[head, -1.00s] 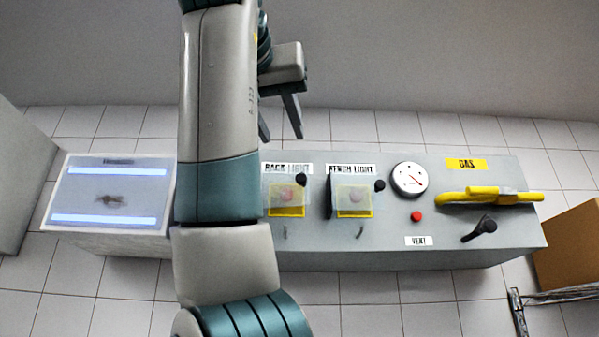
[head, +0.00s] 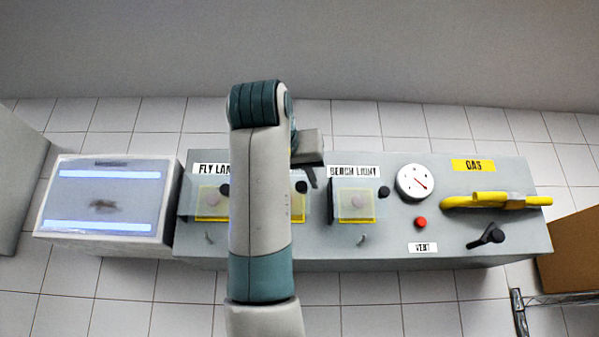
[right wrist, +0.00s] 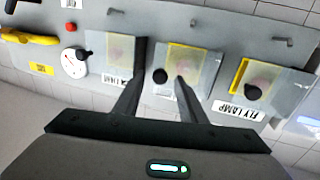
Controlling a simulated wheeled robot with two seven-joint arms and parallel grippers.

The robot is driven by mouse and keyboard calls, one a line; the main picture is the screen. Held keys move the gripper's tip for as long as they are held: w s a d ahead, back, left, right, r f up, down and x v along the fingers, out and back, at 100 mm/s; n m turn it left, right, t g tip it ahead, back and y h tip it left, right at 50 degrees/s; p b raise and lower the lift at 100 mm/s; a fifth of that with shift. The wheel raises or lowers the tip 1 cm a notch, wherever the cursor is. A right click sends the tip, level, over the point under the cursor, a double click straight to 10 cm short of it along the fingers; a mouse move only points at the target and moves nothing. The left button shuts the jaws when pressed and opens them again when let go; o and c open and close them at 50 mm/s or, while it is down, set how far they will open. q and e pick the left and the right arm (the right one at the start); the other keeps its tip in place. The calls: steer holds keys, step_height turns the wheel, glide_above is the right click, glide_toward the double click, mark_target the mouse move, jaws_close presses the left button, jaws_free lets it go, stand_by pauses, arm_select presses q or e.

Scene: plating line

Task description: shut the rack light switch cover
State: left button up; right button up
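The rack light switch cover (right wrist: 205,68) is the middle clear cover in the right wrist view, above a yellow-edged plate. In the head view my right arm hides most of this switch. I cannot tell how far its clear panel is tilted. My right gripper (right wrist: 160,62) is open and empty, with its two dark fingers apart in front of the panel. One finger overlaps the rack light label and cover in that view; contact cannot be told. In the head view the right gripper (head: 312,172) is partly hidden behind my arm. My left gripper is not in view.
The fly lamp cover (head: 187,204) and bench light cover (head: 347,193) flank the rack light on the grey panel (head: 300,255). Black knobs stand beside the covers. A gauge (head: 416,182), red button (head: 421,223) and yellow gas handle (head: 490,201) lie to the right.

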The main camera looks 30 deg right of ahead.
steer(key=shift+w+d, duration=0.5)
steer(key=shift+d, duration=0.05)
jaws_close()
